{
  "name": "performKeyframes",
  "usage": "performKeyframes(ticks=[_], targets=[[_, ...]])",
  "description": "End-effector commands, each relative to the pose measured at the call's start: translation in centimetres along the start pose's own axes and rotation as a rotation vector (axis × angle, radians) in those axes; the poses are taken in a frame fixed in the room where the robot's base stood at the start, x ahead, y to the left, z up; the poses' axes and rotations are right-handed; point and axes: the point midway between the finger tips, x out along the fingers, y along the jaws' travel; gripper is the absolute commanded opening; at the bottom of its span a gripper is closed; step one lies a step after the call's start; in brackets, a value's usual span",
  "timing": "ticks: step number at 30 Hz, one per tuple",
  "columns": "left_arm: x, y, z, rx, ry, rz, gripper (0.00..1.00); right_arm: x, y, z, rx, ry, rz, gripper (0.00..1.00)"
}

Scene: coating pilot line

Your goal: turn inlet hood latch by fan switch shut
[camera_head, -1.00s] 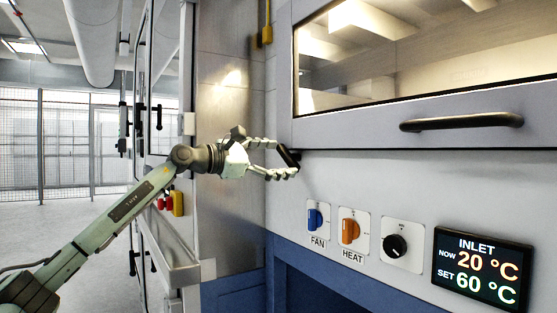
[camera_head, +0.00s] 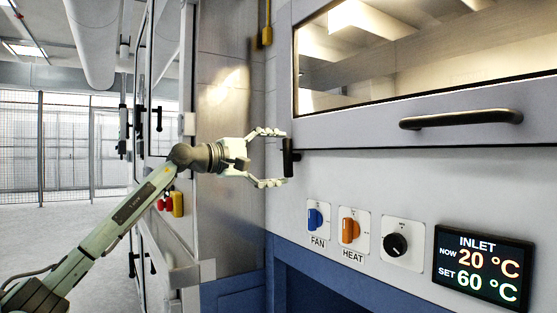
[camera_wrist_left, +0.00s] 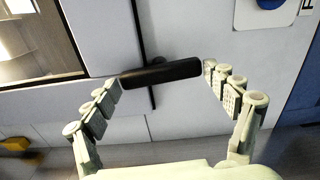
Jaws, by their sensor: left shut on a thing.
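The inlet hood latch (camera_head: 289,157) is a short black bar on the pale panel under the hood's lower left corner, above the blue fan switch (camera_head: 315,218). It stands about upright in the head view. My left gripper (camera_head: 282,158) is closed on it, one finger at its upper end and one at its lower end. In the left wrist view the latch (camera_wrist_left: 162,75) lies across between the fingertips, over a dark seam. My right gripper is not in view.
The hood sash with its black handle (camera_head: 461,119) is up and to the right. An orange heat switch (camera_head: 350,231), a black knob (camera_head: 396,244) and an inlet display (camera_head: 483,268) line the panel. A steel cabinet wall (camera_head: 228,150) is close on the left.

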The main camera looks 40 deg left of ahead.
Motion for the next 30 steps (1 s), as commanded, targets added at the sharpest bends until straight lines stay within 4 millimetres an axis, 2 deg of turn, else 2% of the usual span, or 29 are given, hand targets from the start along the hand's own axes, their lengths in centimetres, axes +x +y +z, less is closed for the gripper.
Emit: performKeyframes(ticks=[9, 23, 24, 27, 30], targets=[[0.0, 0.07, -0.01, 0.09, 0.001, 0.002, 0.57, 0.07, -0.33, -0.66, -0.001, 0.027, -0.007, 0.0], [0.0, 0.07, 0.01, 0.104, 0.001, 0.001, 0.57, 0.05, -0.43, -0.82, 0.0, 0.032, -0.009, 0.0], [0.0, 0.07, 0.01, 0.104, 0.001, 0.001, 0.89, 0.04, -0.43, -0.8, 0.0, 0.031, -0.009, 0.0], [0.0, 0.06, 0.01, 0.103, 0.001, 0.001, 1.0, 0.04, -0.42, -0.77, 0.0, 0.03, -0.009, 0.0], [0.0, 0.05, 0.01, 0.102, 0.0, 0.001, 1.0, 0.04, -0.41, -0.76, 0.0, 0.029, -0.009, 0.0]])
